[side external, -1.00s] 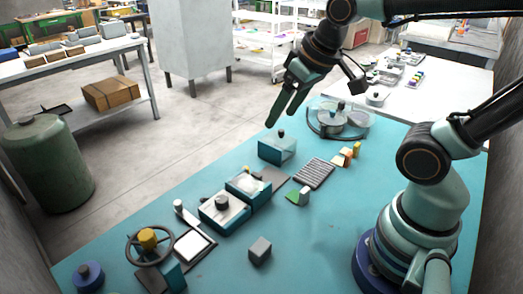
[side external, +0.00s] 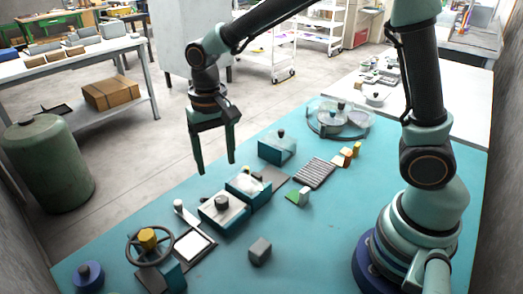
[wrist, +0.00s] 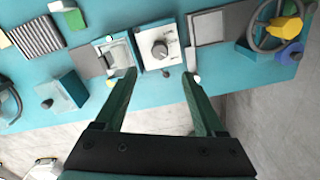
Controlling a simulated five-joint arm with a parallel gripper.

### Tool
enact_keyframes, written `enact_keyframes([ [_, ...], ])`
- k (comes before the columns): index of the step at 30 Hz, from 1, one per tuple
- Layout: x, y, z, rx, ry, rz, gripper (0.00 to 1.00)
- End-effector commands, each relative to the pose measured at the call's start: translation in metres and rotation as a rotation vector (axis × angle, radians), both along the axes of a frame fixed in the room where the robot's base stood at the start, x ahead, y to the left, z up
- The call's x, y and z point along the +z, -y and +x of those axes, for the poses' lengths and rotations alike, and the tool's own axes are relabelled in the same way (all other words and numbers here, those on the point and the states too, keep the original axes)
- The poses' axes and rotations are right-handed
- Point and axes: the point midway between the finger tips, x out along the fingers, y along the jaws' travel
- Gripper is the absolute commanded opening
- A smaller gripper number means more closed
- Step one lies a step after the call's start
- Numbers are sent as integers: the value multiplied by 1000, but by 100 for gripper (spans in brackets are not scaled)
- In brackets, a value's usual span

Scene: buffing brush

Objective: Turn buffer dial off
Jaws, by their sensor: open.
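A dark round dial (side external: 222,202) sits on top of a white-faced teal box (side external: 208,218) in the middle of the bench. In the wrist view the dial (wrist: 160,50) shows a light pointer mark, and its white panel (wrist: 150,65) lies just beyond the fingertips. My gripper (side external: 216,167) is open and empty, pointing down above and behind the box. In the wrist view its fingers (wrist: 158,74) spread to either side of the dial box, apart from the dial. Which box is the buffer's and which setting the dial reads, I cannot tell.
Beside the dial box stand a teal unit with a pale top (side external: 248,184) and a teal box with a dark knob (side external: 277,148). A handwheel (side external: 150,245) with a yellow knob is at front left.

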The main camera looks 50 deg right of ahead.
Motion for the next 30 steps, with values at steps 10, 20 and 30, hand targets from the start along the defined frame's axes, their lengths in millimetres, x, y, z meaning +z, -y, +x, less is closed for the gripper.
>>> enact_keyframes([
  [10,-60,1,-2,1,-6,-2,72],
  [20,-107,1,-1,2,-1,-1,72],
  [30,-115,1,0,2,1,1,72],
])
